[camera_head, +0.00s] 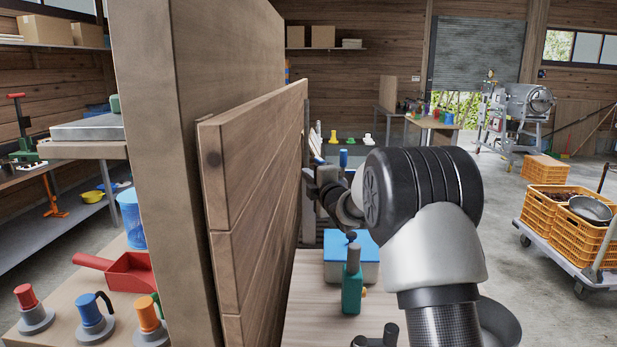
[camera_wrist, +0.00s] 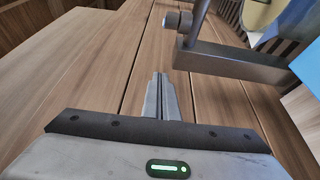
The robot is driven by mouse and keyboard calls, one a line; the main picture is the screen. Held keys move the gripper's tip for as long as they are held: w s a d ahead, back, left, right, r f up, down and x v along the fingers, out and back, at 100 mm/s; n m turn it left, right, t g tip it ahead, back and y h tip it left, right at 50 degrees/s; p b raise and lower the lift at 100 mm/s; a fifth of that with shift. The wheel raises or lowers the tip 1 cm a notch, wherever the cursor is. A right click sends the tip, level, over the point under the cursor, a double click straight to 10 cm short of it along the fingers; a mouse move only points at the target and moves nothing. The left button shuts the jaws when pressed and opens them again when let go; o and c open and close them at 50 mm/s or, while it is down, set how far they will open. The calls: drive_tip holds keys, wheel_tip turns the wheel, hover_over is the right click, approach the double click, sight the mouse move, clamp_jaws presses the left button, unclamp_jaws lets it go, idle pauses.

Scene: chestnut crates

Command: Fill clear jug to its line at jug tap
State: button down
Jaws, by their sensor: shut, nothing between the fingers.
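My gripper (camera_head: 325,188) is at the end of my arm, close to the right face of a plank panel. In the wrist view its two fingers (camera_wrist: 160,97) are together with nothing between them, over wooden planks. A grey metal bar with a round knob (camera_wrist: 235,62) crosses the upper right of the wrist view, apart from the fingertips. I cannot tell whether it is part of the jug tap. I cannot make out the clear jug or its line in either view. My arm hides part of the area behind it.
The plank panel (camera_head: 255,190) and a thick post (camera_head: 150,120) block the left. A green bottle (camera_head: 352,285) and a blue-lidded box (camera_head: 338,262) stand on the bench below my arm. A trolley with orange crates (camera_head: 552,208) stands right on open floor.

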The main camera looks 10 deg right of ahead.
drive_tip(key=c, duration=2.3)
unclamp_jaws()
drive_tip(key=o, duration=0.4)
drive_tip(key=shift+d+m+p, duration=0.3)
drive_tip(key=shift+d+p, duration=0.05)
drive_tip(key=shift+p, duration=0.05)
drive_tip(key=shift+c, duration=0.2)
drive_tip(key=o, duration=0.3)
drive_tip(key=d+m+p, duration=0.1)
drive_tip(key=d+m, duration=0.1)
drive_tip(key=s+d+m+p, duration=0.1)
drive_tip(key=m+p, duration=0.1)
drive_tip(key=m, duration=0.1)
drive_tip(key=d+m+p, duration=0.2)
drive_tip(key=shift+s+d+f+m, duration=0.3)
drive_tip(key=shift+d+f+m, duration=0.05)
drive_tip(key=shift+m, duration=0.05)
drive_tip(key=m+p, duration=0.4)
drive_tip(key=m, duration=0.5)
approach(322, 161)
drive_tip(key=shift+y, duration=0.3)
drive_tip(key=x, duration=1)
drive_tip(key=shift+w+d+f+p, duration=0.15)
drive_tip(key=shift+w+d+p, duration=0.15)
drive_tip(key=shift+p, duration=0.1)
clamp_jaws()
